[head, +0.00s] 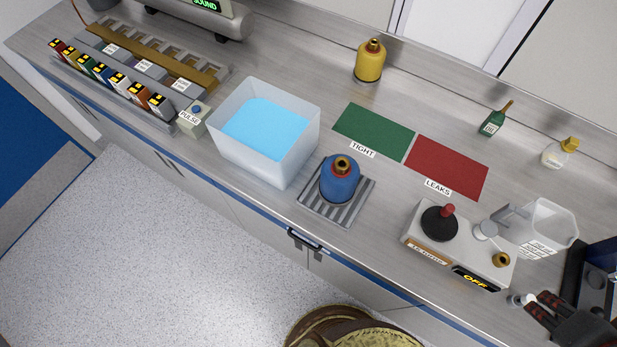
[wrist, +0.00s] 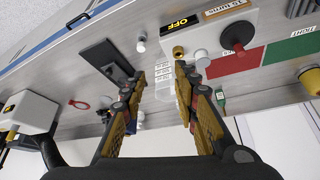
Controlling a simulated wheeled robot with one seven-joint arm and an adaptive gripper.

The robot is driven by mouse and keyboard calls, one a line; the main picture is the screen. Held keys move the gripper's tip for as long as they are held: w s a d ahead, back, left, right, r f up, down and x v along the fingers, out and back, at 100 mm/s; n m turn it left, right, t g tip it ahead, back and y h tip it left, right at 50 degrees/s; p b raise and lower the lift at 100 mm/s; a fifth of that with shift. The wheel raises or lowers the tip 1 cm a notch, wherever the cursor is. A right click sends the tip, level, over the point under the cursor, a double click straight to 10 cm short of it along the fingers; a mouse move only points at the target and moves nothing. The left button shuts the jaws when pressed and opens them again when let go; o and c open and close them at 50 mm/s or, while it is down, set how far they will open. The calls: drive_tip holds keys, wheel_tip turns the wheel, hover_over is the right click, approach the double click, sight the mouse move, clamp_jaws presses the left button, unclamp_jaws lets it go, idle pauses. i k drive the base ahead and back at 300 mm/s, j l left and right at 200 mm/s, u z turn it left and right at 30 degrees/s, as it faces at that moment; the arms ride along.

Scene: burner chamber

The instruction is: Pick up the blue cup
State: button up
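I see no plain blue cup. The only clear blue vessel is a blue canister (head: 340,180) with a brass top, standing upright on a striped metal rack (head: 313,205) in the head view. It does not show in the wrist view. My gripper (head: 537,298) is at the lower right of the head view, well to the right of the canister. In the wrist view my gripper (wrist: 160,72) has its two fingers apart, with nothing held between them.
A white water tub (head: 225,150) stands left of the canister. Green (head: 375,130) and red (head: 447,167) mats lie behind it. A control box (head: 430,247) and a clear jug (head: 545,222) stand between canister and gripper. A yellow canister (head: 369,62) is at the back.

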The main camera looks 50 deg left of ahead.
sight(341, 172)
drive_tip(key=u, duration=1.95)
